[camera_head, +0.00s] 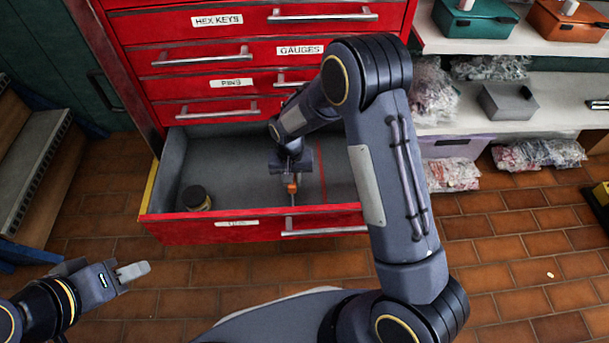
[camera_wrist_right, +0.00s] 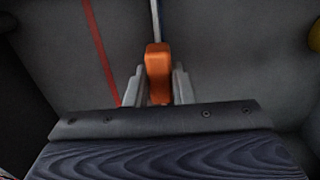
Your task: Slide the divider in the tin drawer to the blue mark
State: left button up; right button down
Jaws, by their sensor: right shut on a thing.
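The open red drawer (camera_head: 165,232) has a grey floor and a small, hard-to-read label. Its divider is a thin upright plate (camera_wrist_right: 155,22), seen nearly edge-on, with an orange tab (camera_wrist_right: 158,70). My right gripper (camera_head: 291,181) reaches down into the drawer and is shut on the orange tab. In the right wrist view a blue line, the blue mark (camera_wrist_right: 162,12), shows right along the divider's edge; most of it is hidden. My left gripper (camera_head: 132,271) hangs outside the drawer at lower left, holding nothing that I see; its finger gap is unclear.
A red line (camera_head: 320,175) crosses the drawer floor to the right of my gripper. A dark jar (camera_head: 196,198) stands in the drawer's front left corner. Closed red drawers rise behind. Shelves (camera_head: 510,118) with bags and boxes stand at right.

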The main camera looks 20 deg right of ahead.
jog(key=shift+a, duration=0.15)
jog(key=c, duration=1.2)
grip_release()
jog(key=shift+c, duration=0.2)
notch_tip(320, 180, up, 7)
jog(key=p, duration=0.2)
jog(key=shift+f+p, duration=0.1)
jog(key=shift+p, duration=0.2)
jog(key=shift+r, duration=0.55)
